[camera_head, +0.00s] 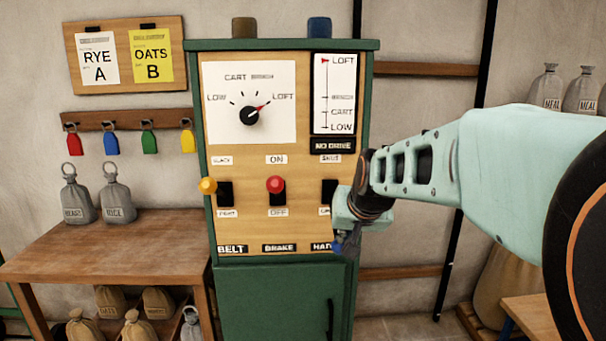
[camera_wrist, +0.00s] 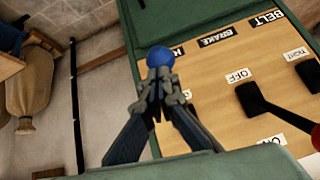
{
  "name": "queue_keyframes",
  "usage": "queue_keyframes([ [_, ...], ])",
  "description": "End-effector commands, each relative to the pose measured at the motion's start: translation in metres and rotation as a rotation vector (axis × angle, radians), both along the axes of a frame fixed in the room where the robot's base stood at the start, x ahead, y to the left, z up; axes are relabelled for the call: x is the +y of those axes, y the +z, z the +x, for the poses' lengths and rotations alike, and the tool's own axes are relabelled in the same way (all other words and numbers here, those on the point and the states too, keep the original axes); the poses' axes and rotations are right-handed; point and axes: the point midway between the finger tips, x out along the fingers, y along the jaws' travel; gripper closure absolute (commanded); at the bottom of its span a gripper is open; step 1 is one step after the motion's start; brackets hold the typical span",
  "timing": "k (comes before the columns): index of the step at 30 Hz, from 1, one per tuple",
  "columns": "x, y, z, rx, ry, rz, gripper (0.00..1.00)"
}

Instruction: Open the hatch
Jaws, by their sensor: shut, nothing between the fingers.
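The control panel (camera_head: 290,180) stands in front of me, with yellow-knobbed belt, red-knobbed brake and hatch controls. The hatch slot (camera_head: 329,190) is at the right, between a top label reading SHUT and a partly covered lower label. My gripper (camera_head: 345,243) is at the panel's lower right, partly covering the HATCH label (camera_head: 321,247). In the wrist view, my gripper (camera_wrist: 160,88) has its fingers together, with a blue ball knob (camera_wrist: 159,56) right at the fingertips. Whether they touch it is unclear. The hatch lever's stem is hidden, so I cannot tell its position.
The brake lever (camera_head: 275,187) is close to the left of the hatch slot; its black stem (camera_wrist: 262,105) shows in the wrist view. A wooden table (camera_head: 110,245) with grey sacks stands left. A green cabinet door (camera_head: 270,300) is below the panel.

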Motion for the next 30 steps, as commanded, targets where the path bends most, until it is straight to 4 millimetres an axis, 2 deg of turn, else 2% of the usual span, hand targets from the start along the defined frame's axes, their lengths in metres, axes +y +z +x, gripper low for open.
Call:
queue_keyframes([
  [1,0.000,-0.010,0.001,0.002,0.000,0.000,1.00],
  [9,0.000,-0.026,0.005,-0.001,0.000,0.000,1.00],
  [30,-0.001,-0.035,0.006,0.007,-0.001,-0.001,1.00],
])
